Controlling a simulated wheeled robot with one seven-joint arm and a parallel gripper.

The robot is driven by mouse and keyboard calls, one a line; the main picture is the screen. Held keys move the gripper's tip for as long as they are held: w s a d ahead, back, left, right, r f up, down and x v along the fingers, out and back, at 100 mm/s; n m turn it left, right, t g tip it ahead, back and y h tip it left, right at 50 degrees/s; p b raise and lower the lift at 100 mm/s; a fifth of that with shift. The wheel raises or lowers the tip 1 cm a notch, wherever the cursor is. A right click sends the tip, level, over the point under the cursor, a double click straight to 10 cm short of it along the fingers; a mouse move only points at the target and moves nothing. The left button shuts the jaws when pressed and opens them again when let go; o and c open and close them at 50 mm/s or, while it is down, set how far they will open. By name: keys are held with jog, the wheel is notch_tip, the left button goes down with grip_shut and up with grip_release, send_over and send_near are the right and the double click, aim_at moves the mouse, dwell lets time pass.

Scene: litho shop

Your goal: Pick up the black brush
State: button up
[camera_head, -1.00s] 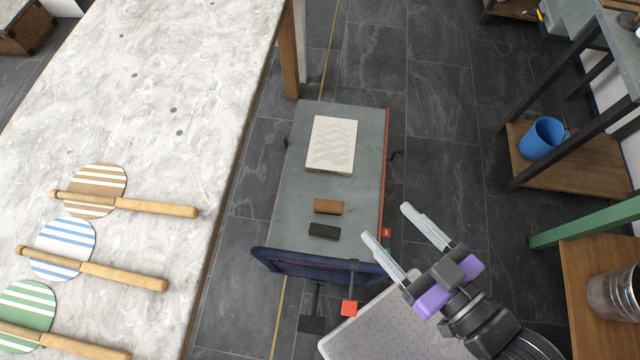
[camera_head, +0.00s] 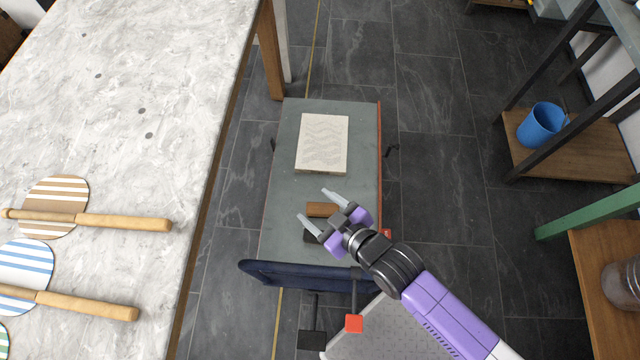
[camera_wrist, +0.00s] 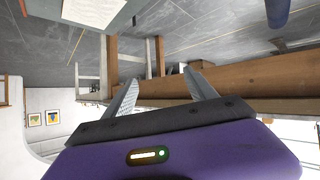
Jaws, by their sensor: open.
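The black brush (camera_head: 309,238) is a small dark block lying on the grey bed of a narrow table (camera_head: 284,190). My gripper covers much of it in the head view, and I cannot make it out in the wrist view. My gripper (camera_head: 315,205) is open and empty, with its fingers spread over the area of the black brush and a brown block (camera_head: 319,209) just beyond it. Its height above the bed is hard to judge. In the wrist view the open fingers (camera_wrist: 161,76) have nothing between them.
A pale carved slab (camera_head: 322,142) lies farther along the bed. A dark blue padded bar (camera_head: 300,272) crosses the near end. A marble-topped table (camera_head: 150,120) with wooden-handled striped paddles stands left. Shelves with a blue bucket (camera_head: 541,125) stand right.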

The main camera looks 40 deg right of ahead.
jog(key=w+f+n+g+b, duration=0.2)
jog(key=w+f+g, duration=0.15)
jog(key=f, duration=0.55)
jog(key=w+f+n+g+b, duration=0.1)
jog(key=w+f+g+b, duration=0.2)
jog(key=f, duration=0.6)
jog(key=n+g+b, duration=0.1)
jog(key=n+g, duration=0.1)
send_over(308, 237)
jog(key=w+d, duration=0.2)
jog(key=x, duration=0.2)
jog(key=s+x, duration=0.1)
jog(key=x, duration=0.2)
jog(key=shift+f, duration=0.45)
jog(key=s+f+g, duration=0.1)
jog(key=s+f+n+g, duration=0.1)
jog(key=s, duration=0.1)
jog(key=s+f+g, duration=0.1)
jog(key=shift+s+d+g+b, duration=0.2)
jog(key=shift+s+g+b, duration=0.05)
jog(key=shift+s+b, duration=0.1)
jog(key=shift+s+f+n+b, duration=0.1)
jog(key=shift+f+n+b, duration=0.2)
jog(key=shift+f, duration=0.45)
jog(key=f, duration=0.2)
jog(key=f+b, duration=0.1)
jog(key=f, duration=0.1)
jog(key=f+b, duration=0.1)
jog(key=f, duration=0.1)
jog(key=shift+d, duration=0.4)
